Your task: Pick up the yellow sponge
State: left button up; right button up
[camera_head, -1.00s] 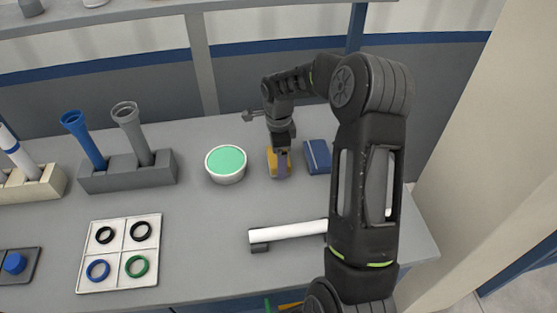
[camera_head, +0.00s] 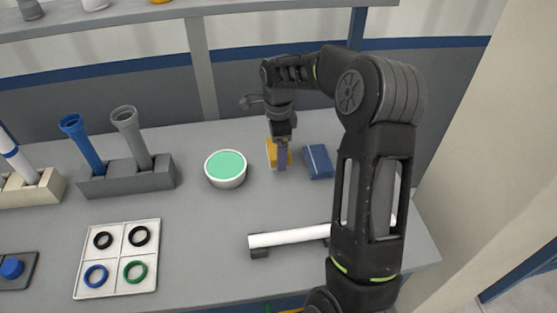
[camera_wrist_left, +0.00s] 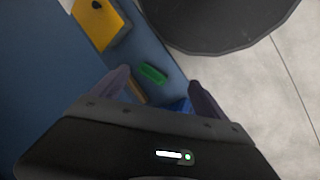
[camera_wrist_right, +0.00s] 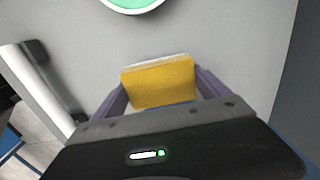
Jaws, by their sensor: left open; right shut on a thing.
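The yellow sponge (camera_wrist_right: 160,84) with a pale layer along one edge sits between the two purple fingers of my right gripper (camera_wrist_right: 162,95) in the right wrist view. In the head view the sponge (camera_head: 271,153) shows partly behind the right gripper (camera_head: 282,157), at the back of the table beside the white bowl. The right gripper is shut on it. My left gripper (camera_wrist_left: 165,90) shows only in the left wrist view. It is open and empty, away from the sponge, with a green object (camera_wrist_left: 153,73) beyond its fingers.
A white bowl with green contents (camera_head: 226,168) stands left of the sponge, and a blue block (camera_head: 318,161) lies close on its right. A white pipe (camera_head: 290,238) lies in front. A tray with rings (camera_head: 118,258) and a grey holder with pipes (camera_head: 128,179) are left.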

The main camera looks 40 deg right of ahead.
notch_tip(320, 180, up, 5)
jog(key=shift+f, duration=0.1)
dwell(0.5)
